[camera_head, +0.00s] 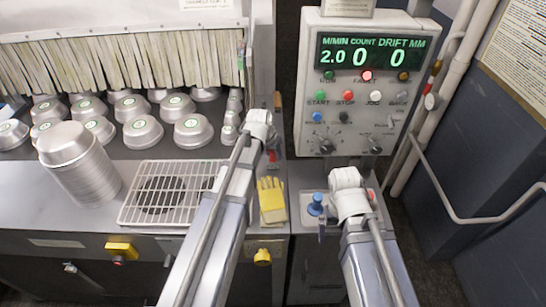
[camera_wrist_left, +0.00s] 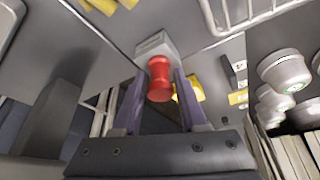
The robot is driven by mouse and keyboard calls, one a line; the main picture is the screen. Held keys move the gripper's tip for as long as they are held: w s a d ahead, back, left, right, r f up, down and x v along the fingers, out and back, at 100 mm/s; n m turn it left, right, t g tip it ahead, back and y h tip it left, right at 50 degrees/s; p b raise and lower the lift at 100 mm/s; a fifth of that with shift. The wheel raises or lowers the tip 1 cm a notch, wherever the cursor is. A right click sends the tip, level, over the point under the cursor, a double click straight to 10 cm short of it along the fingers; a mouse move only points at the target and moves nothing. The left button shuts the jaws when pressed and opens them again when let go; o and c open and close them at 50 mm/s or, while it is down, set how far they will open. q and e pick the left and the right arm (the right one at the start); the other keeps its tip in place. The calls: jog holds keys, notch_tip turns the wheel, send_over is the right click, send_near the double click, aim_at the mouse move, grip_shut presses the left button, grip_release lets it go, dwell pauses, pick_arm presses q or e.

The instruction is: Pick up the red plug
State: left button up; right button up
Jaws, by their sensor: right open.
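The red plug (camera_wrist_left: 159,78) stands in a small grey block (camera_wrist_left: 155,46) in the left wrist view. My left gripper (camera_wrist_left: 159,76) is open, with one dark finger on each side of the plug and a narrow gap showing on both sides. In the head view, a small bit of red plug (camera_head: 271,156) shows just below my left gripper (camera_head: 268,147), whose fingers are mostly hidden by its wrist. My right gripper (camera_head: 352,200) is over the right side of the counter, beside a blue-topped item (camera_head: 317,204); its fingers are hidden.
Yellow gloves (camera_head: 271,199) lie on the counter just in front of the plug. A wire rack (camera_head: 134,208) and a stack of pans (camera_head: 80,165) are to the left, with several pans behind. The control panel (camera_head: 364,85) rises behind on the right.

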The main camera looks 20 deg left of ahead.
pick_arm(q)
grip_shut()
jog(key=shift+r, duration=0.1)
dwell(0.3)
notch_tip(320, 180, up, 10)
jog(key=p, duration=1)
